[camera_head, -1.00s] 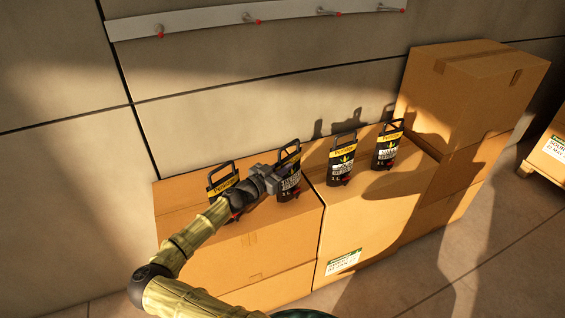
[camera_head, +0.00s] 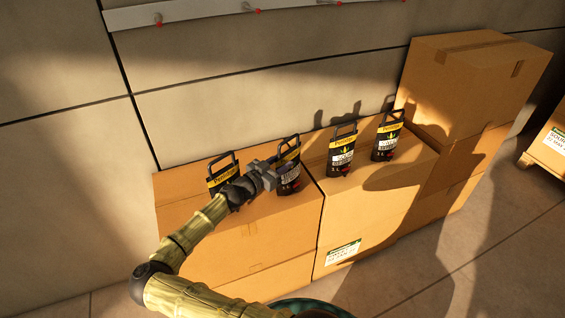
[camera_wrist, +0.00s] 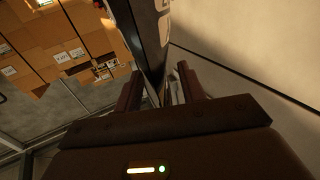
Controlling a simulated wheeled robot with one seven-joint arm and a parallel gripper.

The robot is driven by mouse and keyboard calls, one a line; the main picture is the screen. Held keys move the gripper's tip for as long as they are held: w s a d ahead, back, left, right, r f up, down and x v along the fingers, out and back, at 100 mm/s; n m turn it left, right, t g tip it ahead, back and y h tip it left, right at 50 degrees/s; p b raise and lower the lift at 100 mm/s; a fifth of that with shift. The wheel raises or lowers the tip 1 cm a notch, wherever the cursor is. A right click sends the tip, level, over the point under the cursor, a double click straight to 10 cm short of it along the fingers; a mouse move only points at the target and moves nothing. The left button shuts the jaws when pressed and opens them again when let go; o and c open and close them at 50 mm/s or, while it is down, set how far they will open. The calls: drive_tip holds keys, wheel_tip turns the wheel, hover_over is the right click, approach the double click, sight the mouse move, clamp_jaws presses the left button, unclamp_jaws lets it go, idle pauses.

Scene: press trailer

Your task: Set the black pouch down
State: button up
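The black pouch (camera_head: 288,174), with a yellow band and a loop handle, stands upright on the left cardboard box (camera_head: 240,245), near its right edge. My gripper (camera_head: 276,170) is at its left side. In the wrist view, the pouch (camera_wrist: 149,30) shows edge-on between the two fingers of my gripper (camera_wrist: 160,85). The fingers are apart, with a visible gap beside the pouch's narrow edge. The exact contact between fingers and pouch is hidden in the head view.
A similar pouch (camera_head: 222,174) stands to the left, partly behind my wrist. Two more, a nearer pouch (camera_head: 341,155) and a farther pouch (camera_head: 387,141), stand on the right box (camera_head: 365,215). Taller stacked boxes (camera_head: 465,85) rise at right. A hook rail (camera_head: 205,14) is on the wall.

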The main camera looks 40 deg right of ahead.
drive_tip(key=s+a+b, duration=0.1)
drive_tip(key=a+b, duration=0.1)
drive_tip(key=a, duration=0.8)
drive_tip(key=shift+s+a, duration=0.35)
drive_tip(key=shift+a, duration=0.05)
